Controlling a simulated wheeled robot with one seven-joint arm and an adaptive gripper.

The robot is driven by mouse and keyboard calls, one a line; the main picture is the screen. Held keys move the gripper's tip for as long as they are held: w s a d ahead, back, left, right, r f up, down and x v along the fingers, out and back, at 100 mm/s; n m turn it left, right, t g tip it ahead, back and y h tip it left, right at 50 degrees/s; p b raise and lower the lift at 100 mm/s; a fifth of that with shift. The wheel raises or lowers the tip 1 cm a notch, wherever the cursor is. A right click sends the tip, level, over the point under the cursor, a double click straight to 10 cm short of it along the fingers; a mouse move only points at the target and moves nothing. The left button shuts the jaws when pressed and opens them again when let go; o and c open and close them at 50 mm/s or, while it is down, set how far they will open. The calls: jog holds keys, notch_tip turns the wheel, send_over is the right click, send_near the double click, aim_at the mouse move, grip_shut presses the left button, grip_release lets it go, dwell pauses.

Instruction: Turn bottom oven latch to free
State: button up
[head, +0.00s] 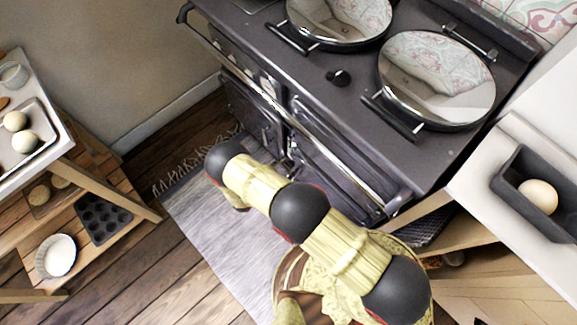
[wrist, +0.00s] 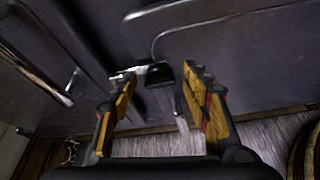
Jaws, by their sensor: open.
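The dark range oven (head: 300,75) fills the upper middle of the head view, with its front doors facing the rug. In the wrist view, a small latch with a black end and a bright metal part (wrist: 158,74) sits on the low door front (wrist: 230,70). My gripper (wrist: 160,80) is open, with one yellow-and-black finger on either side of the latch in the picture. I cannot tell whether either finger touches it. My arm hides the gripper and this latch in the head view.
Another metal latch (wrist: 72,84) shows to the left in the wrist view. A long rail (head: 290,115) runs along the oven front. A pale fringed rug (head: 210,215) covers the floor before it. A shelf unit (head: 110,195) stands left; a counter (head: 480,180) stands right.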

jog(key=shift+w+d+f, duration=0.25)
jog(key=shift+w+d, duration=0.1)
jog(key=shift+w, duration=0.15)
jog(key=c, duration=0.3)
grip_shut()
dwell(0.4)
